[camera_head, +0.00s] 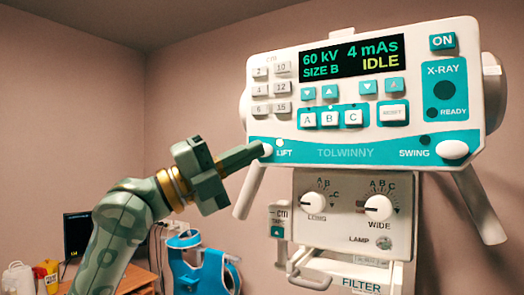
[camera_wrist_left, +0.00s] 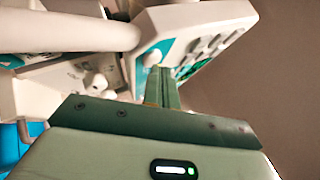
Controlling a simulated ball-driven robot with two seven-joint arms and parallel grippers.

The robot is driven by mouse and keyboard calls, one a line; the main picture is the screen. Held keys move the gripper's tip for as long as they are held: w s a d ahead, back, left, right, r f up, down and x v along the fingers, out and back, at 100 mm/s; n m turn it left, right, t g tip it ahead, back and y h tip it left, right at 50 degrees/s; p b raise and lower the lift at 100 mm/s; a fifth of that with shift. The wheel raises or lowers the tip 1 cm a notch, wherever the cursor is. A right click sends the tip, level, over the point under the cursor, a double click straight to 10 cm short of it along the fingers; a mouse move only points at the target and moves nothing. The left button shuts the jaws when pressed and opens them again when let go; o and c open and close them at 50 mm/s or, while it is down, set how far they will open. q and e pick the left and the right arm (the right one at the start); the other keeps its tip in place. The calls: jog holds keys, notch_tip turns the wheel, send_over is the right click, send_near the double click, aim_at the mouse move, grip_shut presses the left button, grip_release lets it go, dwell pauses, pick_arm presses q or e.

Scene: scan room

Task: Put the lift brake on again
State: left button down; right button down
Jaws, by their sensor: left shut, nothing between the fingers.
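The white LIFT knob (camera_head: 267,150) sits at the lower left of the X-ray head's control panel (camera_head: 330,152), beside the LIFT label. My left gripper (camera_head: 257,149) comes in from the left, shut and empty, with its fingertips right at the knob. In the left wrist view the shut fingers (camera_wrist_left: 160,72) point at the white knob (camera_wrist_left: 152,57), which shows just beyond their tips. I cannot tell whether they touch it. The display (camera_head: 350,57) reads 60 kV, 4 mAs, SIZE B, IDLE. My right gripper is not in view.
A white SWING knob (camera_head: 454,150) is at the panel's lower right. Below hangs the collimator box (camera_head: 345,215) with LONG and WIDE dials. White handle bars (camera_head: 250,190) slope down on both sides. A blue item (camera_head: 187,265) and a desk monitor (camera_head: 76,234) are at lower left.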

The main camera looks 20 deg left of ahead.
pick_arm(q)
jog(key=shift+w, duration=0.2)
dwell(0.3)
jog(key=shift+s, duration=0.1)
jog(key=shift+s+a, duration=0.1)
jog(key=shift+s, duration=0.6)
jog(key=shift+s+a+b, duration=0.15)
jog(key=shift+s+b, duration=0.05)
jog(key=shift+s, duration=1.05)
jog(key=shift+s+a+b, duration=0.15)
jog(key=shift+s+b, duration=0.05)
jog(key=shift+s, duration=1)
